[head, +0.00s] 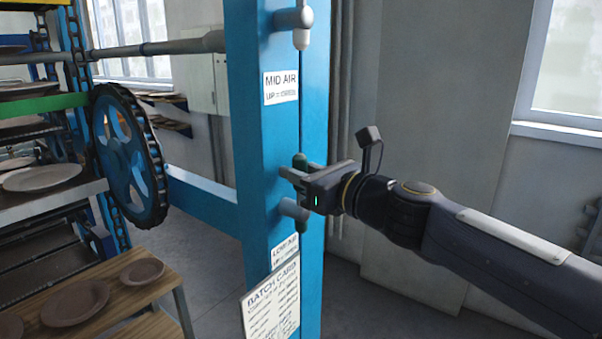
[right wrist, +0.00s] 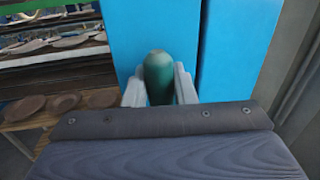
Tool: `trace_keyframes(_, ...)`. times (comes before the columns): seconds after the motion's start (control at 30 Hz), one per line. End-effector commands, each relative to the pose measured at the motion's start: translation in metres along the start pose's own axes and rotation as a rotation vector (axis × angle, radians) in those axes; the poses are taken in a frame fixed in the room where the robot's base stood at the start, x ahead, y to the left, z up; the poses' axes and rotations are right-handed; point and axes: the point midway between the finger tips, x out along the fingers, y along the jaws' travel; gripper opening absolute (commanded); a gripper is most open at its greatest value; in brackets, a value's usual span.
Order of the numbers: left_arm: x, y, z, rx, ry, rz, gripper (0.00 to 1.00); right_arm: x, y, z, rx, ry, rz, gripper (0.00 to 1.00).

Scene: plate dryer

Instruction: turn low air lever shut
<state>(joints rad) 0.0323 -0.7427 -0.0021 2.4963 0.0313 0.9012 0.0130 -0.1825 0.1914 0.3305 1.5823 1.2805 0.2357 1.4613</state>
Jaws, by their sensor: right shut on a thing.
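The low air lever, with a dark green grip (head: 300,161), is on the blue post (head: 262,150), above the partly covered lower label (head: 285,250). Its grip points up, and its grey hub (head: 292,209) shows just below my gripper. My right gripper (head: 292,175) is shut on the green grip, coming from the right. In the right wrist view the rounded green end (right wrist: 158,76) stands between the two pale fingers (right wrist: 159,88). Part of the lever is hidden behind my gripper. My left gripper is not in view.
The mid air lever (head: 302,38) sits higher on the post, above the "MID AIR" label (head: 281,86). A batch card (head: 271,304) hangs below. A toothed blue wheel (head: 130,157), plate racks and a wooden bench (head: 150,291) stand left.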

Motion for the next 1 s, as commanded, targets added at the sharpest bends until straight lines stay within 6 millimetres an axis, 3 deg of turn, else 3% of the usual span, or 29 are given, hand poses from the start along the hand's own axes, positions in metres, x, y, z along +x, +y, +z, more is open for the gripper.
trace_keyframes(0.27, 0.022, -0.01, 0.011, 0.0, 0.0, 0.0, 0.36, -0.002, 0.014, -0.006, -0.161, -0.027, 0.001, 0.0)
trace_keyframes(1.0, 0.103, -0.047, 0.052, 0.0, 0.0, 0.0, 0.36, -0.01, 0.06, -0.035, -0.846, -0.135, 0.0, 0.0)
